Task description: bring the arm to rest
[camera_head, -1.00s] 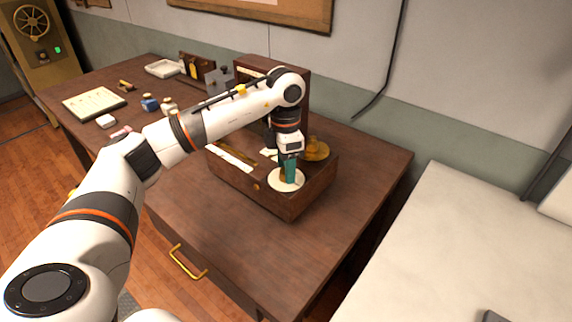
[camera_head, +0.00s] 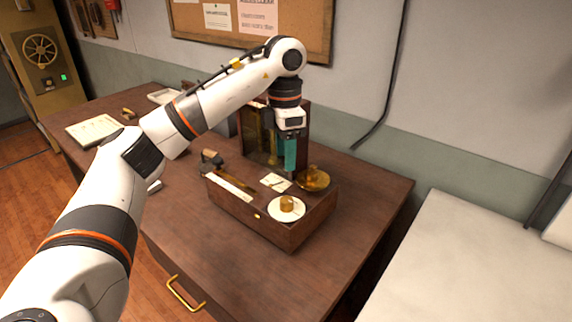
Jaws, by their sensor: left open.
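My left arm reaches in from the left across the desk. My left gripper (camera_head: 289,172), with teal fingers, points down above the back part of a wooden box (camera_head: 262,228). It is open and nothing shows between its fingers. A small brass weight (camera_head: 287,203) stands on a white round pan (camera_head: 273,212) at the box's front right, apart from the gripper. A brass pan (camera_head: 313,181) sits just right of and below the fingertips. My right gripper is not in view.
The wooden desk (camera_head: 340,215) is clear to the right of the box. A dark wooden upright case (camera_head: 262,140) stands behind the gripper. A white paper pad (camera_head: 95,131) lies at the left. A pale bench (camera_head: 460,260) is at the right.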

